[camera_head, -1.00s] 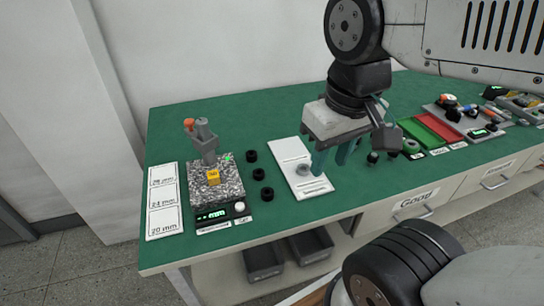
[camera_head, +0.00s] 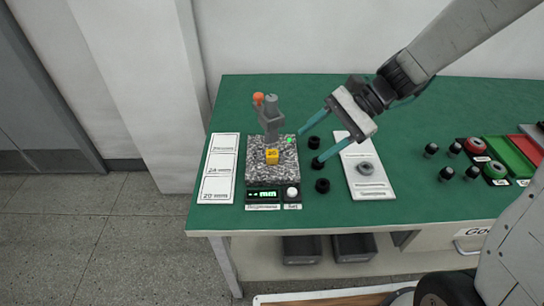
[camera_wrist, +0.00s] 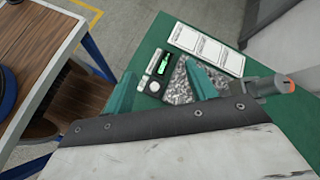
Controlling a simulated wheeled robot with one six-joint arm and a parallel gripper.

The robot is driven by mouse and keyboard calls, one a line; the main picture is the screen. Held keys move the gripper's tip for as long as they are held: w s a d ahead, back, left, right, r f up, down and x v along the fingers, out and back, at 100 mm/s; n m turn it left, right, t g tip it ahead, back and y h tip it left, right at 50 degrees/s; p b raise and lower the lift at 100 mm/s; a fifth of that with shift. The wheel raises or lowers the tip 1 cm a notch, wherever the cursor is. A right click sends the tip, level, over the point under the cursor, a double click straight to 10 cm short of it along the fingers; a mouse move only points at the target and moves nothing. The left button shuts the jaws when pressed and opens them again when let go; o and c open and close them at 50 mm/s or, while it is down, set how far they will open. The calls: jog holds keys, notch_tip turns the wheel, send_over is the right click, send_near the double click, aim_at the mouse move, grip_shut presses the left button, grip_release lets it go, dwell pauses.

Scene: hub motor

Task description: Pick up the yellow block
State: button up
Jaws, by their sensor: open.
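The yellow block (camera_head: 271,157) is a small cube with dark marking on it. In the head view it sits on the speckled granite plate (camera_head: 259,172) of the measuring station, below the grey gauge post (camera_head: 270,117). My gripper (camera_head: 309,149) has two teal fingers, spread apart and empty. It is to the right of the block, with its fingers pointing left towards the station. In the wrist view the fingers (camera_wrist: 164,90) are wide apart over the granite plate (camera_wrist: 180,88). The block cannot be made out there and seems hidden behind a finger.
The gauge post has an orange knob (camera_head: 258,98) and stands close behind the block. A white tray (camera_head: 375,192) with a grey ring is further right. A white label card (camera_head: 219,184) lies to the left.

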aim_at(274, 153)
jog(key=w+f+m+t+y, duration=0.1)
jog(key=w+f+m, duration=0.1)
jog(key=w+f, duration=0.1)
jog(key=w+a+f+m+t+y, duration=0.1)
jog(key=w+f+m, duration=0.2)
jog(key=f, duration=0.1)
jog(key=w+a+f+m+t+y, duration=0.1)
jog(key=w+f+m, duration=0.2)
jog(key=f, duration=0.1)
jog(key=shift+w+f, duration=0.2)
jog(key=x, duration=0.8)
jog(key=shift+w, duration=0.35)
jog(key=shift+r, duration=0.1)
grip_shut()
jog(key=shift+r, duration=0.1)
